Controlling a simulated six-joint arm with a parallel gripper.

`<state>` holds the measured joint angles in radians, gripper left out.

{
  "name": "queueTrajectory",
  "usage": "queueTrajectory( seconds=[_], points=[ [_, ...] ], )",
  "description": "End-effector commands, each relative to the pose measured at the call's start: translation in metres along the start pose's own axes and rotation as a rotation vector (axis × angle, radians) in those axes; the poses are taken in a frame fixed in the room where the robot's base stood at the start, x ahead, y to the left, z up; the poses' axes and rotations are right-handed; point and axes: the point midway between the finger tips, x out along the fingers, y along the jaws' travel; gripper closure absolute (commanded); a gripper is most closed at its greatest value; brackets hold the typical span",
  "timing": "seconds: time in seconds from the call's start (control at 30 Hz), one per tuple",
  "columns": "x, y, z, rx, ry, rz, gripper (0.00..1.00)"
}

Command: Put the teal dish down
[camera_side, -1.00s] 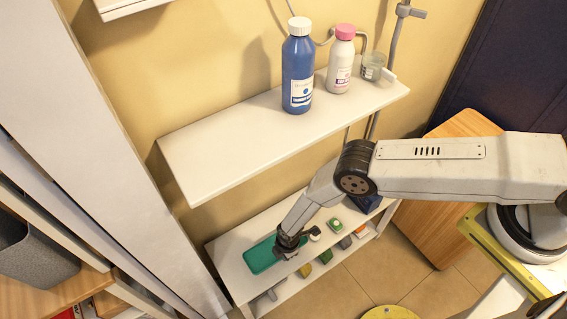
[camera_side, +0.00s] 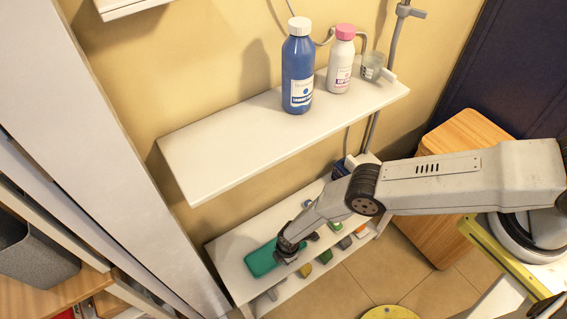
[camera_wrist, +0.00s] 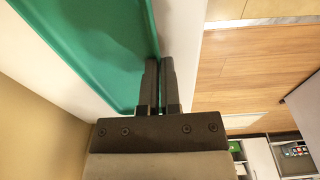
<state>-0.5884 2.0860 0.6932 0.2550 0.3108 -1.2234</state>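The teal dish (camera_side: 261,259) is a shallow rounded rectangle at the left end of the low white shelf in the side view. It lies flat on the shelf or just above it; I cannot tell which. My gripper (camera_side: 285,254) is at its right edge, reaching down from the upper right. In the wrist view my gripper (camera_wrist: 159,62) has its two fingers close together, one on each side of the rim of the teal dish (camera_wrist: 95,42). The far part of the dish runs out of the wrist view.
The upper white shelf (camera_side: 235,142) overhangs behind my arm and carries a blue bottle (camera_side: 297,75), a white bottle with a pink cap (camera_side: 341,62) and a glass (camera_side: 372,66). Several small items stand right of the dish on and below the low shelf (camera_side: 230,250).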

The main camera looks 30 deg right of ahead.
Motion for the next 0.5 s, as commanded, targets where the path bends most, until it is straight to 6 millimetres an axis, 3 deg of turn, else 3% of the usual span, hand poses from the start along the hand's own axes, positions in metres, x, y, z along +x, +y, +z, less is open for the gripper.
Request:
queueTrajectory(
  seconds=[0.37,0.5],
  points=[
    [0.0028,-0.0008,0.0007,0.0,-0.001,-0.002,1.0],
    [0.0026,-0.0006,0.0005,0.0,-0.001,-0.002,0.61]
  ],
)
